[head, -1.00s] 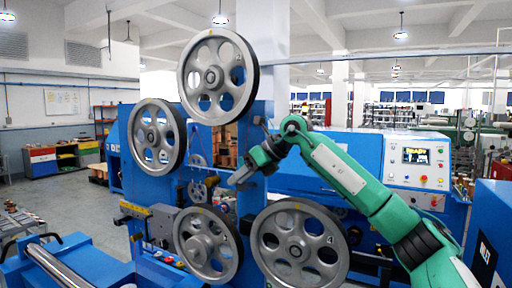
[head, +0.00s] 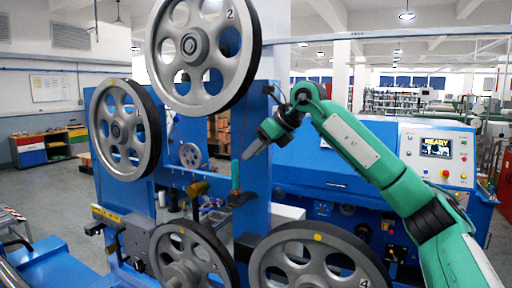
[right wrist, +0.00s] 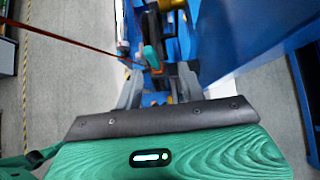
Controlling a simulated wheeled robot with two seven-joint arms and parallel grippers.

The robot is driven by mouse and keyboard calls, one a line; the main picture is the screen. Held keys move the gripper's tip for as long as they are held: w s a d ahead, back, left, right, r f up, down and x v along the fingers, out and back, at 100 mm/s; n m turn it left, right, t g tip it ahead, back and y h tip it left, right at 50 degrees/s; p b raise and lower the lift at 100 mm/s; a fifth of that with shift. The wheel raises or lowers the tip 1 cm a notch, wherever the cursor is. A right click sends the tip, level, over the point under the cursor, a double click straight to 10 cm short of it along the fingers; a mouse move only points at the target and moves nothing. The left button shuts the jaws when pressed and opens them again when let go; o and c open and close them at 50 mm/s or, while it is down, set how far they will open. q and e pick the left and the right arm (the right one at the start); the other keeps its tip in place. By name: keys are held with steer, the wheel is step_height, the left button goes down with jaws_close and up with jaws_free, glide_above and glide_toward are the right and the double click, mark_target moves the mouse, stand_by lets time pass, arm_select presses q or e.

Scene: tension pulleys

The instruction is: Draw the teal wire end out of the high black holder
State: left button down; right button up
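The teal wire end (head: 236,178) stands upright in a black holder (head: 241,199) on the blue post, with a thin red wire running up from it. My right gripper (head: 250,151) is above and slightly right of it, pointing down-left, apparently apart from it. The teal end (right wrist: 151,58) shows beyond the fingertips, with the red wire (right wrist: 70,40) running off to the left. My left gripper is not in view.
Large numbered grey pulleys surround the post: pulley 2 (head: 190,45) above, one at left (head: 118,128), pulley 3 (head: 183,262) and pulley 4 (head: 310,265) below. A blue cabinet with a "READY" screen (head: 436,147) stands behind my right arm.

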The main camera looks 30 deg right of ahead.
mark_target(238, 166)
steer(key=shift+w+a+f+b, duration=0.1)
steer(key=shift+a+f+b, duration=0.25)
steer(key=shift+a, duration=0.3)
steer(key=shift+w+a+f+b, duration=0.1)
steer(key=shift+a+f+b, duration=0.1)
steer(key=shift+a+f, duration=0.35)
steer(key=x, duration=0.4)
steer(key=shift+w+d+r, duration=0.1)
steer(key=shift+w+d, duration=0.05)
steer(key=shift+w, duration=0.05)
steer(key=shift+w+b, duration=0.15)
steer(key=shift+b, duration=0.15)
steer(key=shift+w+a+f, duration=0.25)
steer(key=shift+w+f, duration=0.05)
steer(key=shift+f, duration=0.25)
steer(key=shift+w, duration=0.1)
steer(key=shift+a, duration=0.1)
steer(key=c, duration=0.6)
jaws_close()
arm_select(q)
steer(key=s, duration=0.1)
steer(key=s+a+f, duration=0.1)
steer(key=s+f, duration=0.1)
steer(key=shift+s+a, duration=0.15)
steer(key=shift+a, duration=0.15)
